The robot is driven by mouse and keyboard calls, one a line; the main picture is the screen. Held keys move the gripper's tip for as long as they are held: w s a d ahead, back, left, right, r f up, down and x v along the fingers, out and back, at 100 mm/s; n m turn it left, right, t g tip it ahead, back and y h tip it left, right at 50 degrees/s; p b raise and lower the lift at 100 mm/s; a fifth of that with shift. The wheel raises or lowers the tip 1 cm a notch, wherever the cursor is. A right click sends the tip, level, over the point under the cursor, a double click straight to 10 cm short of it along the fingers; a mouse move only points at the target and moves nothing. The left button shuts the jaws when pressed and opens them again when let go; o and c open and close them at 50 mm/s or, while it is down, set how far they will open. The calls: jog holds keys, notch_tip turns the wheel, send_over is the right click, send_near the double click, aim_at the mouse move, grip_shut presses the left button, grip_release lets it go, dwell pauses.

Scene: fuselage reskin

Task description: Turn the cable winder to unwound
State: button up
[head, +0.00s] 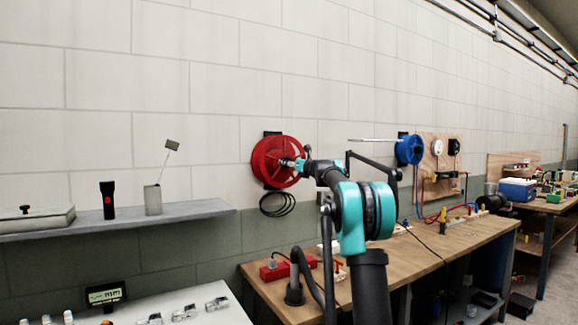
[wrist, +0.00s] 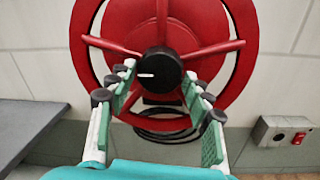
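The cable winder is a red spoked reel (head: 268,160) mounted on the block wall, with a loop of black cable (head: 277,204) hanging below it. In the wrist view the red reel (wrist: 90,45) fills the upper middle. Its black central knob (wrist: 158,68) carries a white line that lies level, pointing left. My gripper (head: 297,163) is at the reel's right side in the head view. In the wrist view my gripper (wrist: 159,76) has its green-padded fingers spread, one on each side of the knob's lower part, with narrow gaps. Contact with the knob cannot be seen clearly.
A blue reel (head: 409,149) hangs further right.

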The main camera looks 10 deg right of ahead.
jog(key=shift+o, duration=1.1)
jog(key=shift+s, duration=0.1)
jog(key=v, duration=1.2)
